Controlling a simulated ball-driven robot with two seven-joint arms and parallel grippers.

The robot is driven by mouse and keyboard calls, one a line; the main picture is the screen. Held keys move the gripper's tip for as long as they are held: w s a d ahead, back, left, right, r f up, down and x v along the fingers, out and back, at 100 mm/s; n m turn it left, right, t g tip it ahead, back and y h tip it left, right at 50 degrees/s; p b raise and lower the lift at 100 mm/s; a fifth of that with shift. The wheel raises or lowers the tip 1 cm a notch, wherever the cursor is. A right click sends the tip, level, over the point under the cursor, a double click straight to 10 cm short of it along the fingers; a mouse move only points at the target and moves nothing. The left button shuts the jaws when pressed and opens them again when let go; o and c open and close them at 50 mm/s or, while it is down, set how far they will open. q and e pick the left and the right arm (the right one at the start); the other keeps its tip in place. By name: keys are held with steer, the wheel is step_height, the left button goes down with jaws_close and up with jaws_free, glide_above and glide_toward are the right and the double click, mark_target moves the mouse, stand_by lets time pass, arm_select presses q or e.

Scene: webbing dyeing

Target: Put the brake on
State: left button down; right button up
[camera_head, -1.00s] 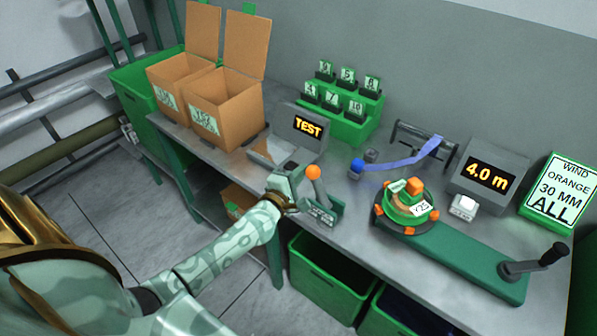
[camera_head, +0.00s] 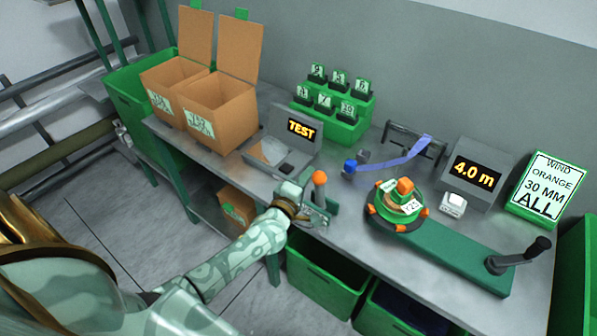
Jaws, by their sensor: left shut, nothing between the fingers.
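A lever with an orange knob (camera_head: 319,178) stands at the front edge of the bench, on a green bracket with a label. I take it for the brake; it stands close to upright. My left gripper (camera_head: 303,192) is shut and empty, directly left of the lever's shaft. It looks close to or touching the shaft; contact cannot be told for sure. The gripper and wrist hide part of the bracket. My right gripper is not in view.
Behind are a TEST display (camera_head: 301,129), blue webbing (camera_head: 405,158), a 4.0 m display (camera_head: 473,173) and an order sign (camera_head: 544,188). Cardboard boxes (camera_head: 217,110) stand left.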

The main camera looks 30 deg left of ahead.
mark_target(320, 180)
arm_select(q)
steer(key=d+m, duration=0.2)
steer(key=d+m+p, duration=0.1)
steer(key=shift+s+d+r+m, duration=0.15)
steer(key=shift+d+r+m, duration=0.15)
steer(key=shift+d+r, duration=0.1)
steer(key=shift+s+d+f+m+t+h, duration=0.1)
steer(key=shift+d+f+m+t+h, duration=0.1)
steer(key=shift+d+m, duration=0.6)
steer(key=shift+s+d+f+m+t+h, duration=0.1)
steer(key=shift+d+m+t, duration=0.1)
steer(key=shift+d+m, duration=0.55)
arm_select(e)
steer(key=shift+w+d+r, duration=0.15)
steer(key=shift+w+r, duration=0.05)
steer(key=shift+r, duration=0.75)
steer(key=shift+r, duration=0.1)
